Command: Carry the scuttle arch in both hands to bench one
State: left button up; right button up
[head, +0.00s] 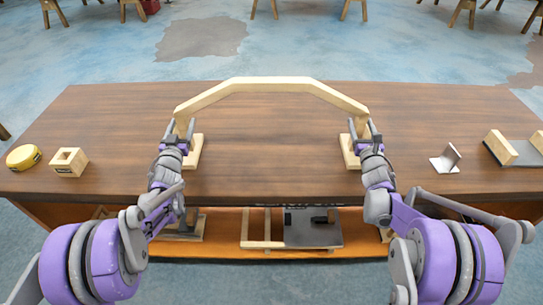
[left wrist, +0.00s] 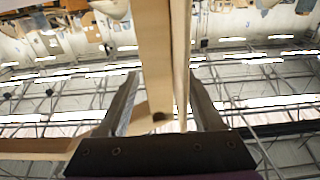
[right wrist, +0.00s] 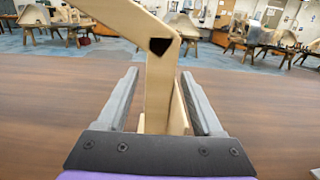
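The scuttle arch (head: 268,84) is a pale wooden frame with a flat top bar, slanting shoulders and two short posts. It stands upright on the dark bench top, with a foot block (head: 194,150) under its left post and another (head: 349,152) under its right post. My left gripper (head: 176,136) is at the left post; the post (left wrist: 158,60) lies between its parted fingers. My right gripper (head: 367,134) is at the right post; the post (right wrist: 160,95) stands between its parted fingers, with a small gap on the left side.
The bench top (head: 270,180) is clear under the arch. A metal angle piece (head: 447,158) and wooden blocks on a dark plate (head: 501,147) sit at right. A shelf below holds parts.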

pick_arm(q)
jog(key=shift+s, duration=0.15)
jog(key=s, duration=1.1)
jog(key=shift+s+f, duration=0.3)
jog(key=shift+s, duration=0.05)
pick_arm(e)
jog(key=s, duration=1.2)
jog(key=shift+f, duration=0.3)
